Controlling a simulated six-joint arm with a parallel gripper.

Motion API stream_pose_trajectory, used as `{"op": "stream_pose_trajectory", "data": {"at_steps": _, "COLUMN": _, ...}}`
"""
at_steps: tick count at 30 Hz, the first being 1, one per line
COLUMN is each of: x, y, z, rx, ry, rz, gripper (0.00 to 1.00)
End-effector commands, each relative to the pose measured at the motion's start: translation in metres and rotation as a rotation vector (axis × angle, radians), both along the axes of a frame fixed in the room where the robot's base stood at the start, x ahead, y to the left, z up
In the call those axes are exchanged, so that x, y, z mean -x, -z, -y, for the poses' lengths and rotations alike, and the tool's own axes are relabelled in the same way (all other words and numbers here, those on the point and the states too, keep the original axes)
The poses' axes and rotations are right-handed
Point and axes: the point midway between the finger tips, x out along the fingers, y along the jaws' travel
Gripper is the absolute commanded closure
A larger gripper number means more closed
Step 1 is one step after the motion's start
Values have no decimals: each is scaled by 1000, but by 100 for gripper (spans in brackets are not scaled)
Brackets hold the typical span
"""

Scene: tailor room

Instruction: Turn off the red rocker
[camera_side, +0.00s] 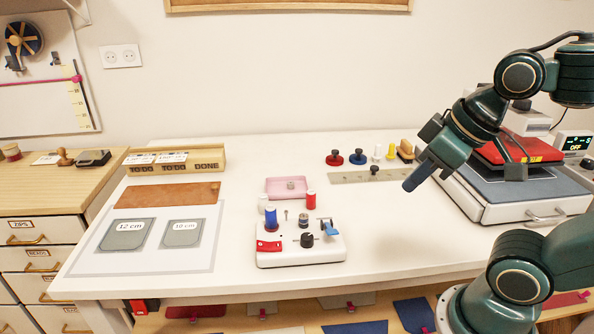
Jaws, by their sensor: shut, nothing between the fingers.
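The red rocker (268,246) sits at the front left of a white machine (308,255) on the table. Its tilt is too small to tell. The machine also carries a blue spool (271,219), a black knob (308,240) and a light-blue lever (330,229). My gripper (409,186) is shut and empty, pointing down and left above the table. It is to the right of the machine and higher in the picture, well apart from the rocker.
A pink tray (273,195) lies behind the machine. A cutting mat (103,262) lies at left. Clear table separates gripper and machine.

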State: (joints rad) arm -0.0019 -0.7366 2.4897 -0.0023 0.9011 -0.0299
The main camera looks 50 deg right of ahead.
Motion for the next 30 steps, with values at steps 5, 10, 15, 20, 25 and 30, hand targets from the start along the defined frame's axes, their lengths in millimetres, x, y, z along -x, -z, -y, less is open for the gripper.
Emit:
{"op": "stream_pose_trajectory", "data": {"at_steps": 5, "x": -10, "y": -4, "z": -3, "rx": 42, "ry": -99, "rz": -19, "gripper": 100}}
{"op": "stream_pose_trajectory", "data": {"at_steps": 10, "x": -27, "y": -9, "z": -8, "rx": 108, "ry": -260, "rz": -44, "gripper": 100}}
{"op": "stream_pose_trajectory", "data": {"at_steps": 15, "x": -48, "y": -14, "z": -14, "rx": 183, "ry": -460, "rz": -72, "gripper": 100}}
{"op": "stream_pose_trajectory", "data": {"at_steps": 20, "x": -69, "y": -17, "z": -20, "rx": 251, "ry": -653, "rz": -91, "gripper": 100}}
{"op": "stream_pose_trajectory", "data": {"at_steps": 25, "x": -92, "y": -17, "z": -28, "rx": 317, "ry": -860, "rz": -109, "gripper": 100}}
{"op": "stream_pose_trajectory", "data": {"at_steps": 30, "x": -115, "y": -14, "z": -36, "rx": 379, "ry": -1069, "rz": -122, "gripper": 100}}
